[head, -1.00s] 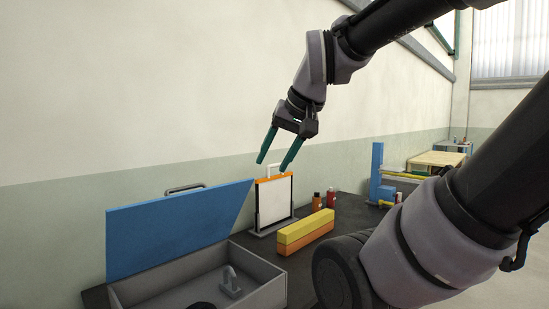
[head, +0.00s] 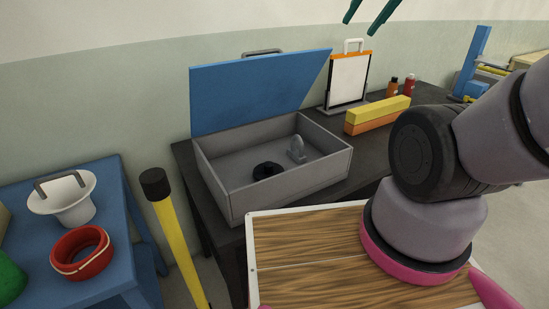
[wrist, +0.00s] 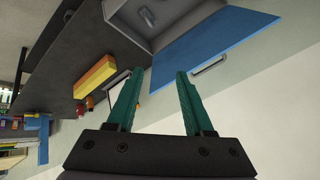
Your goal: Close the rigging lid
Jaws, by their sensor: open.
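The rigging lid (head: 255,92) is a flat blue panel standing raised at the back of a grey open box (head: 225,188) on a dark bench. A grey handle (head: 262,52) shows behind its top edge. The blue lid also shows in the wrist view (wrist: 215,42), with its handle (wrist: 208,66) near the right fingertip in the picture. Inside the box lie a dark ring (head: 266,171) and a grey lug (head: 297,148). My gripper (wrist: 155,75) is open and empty, with teal fingers. In the head view only its fingertips (head: 369,12) show, above and right of the lid.
Right of the box, a white framed panel (head: 348,80), a yellow and orange block (head: 377,114) and small bottles (head: 409,85) stand on the bench (head: 185,155).

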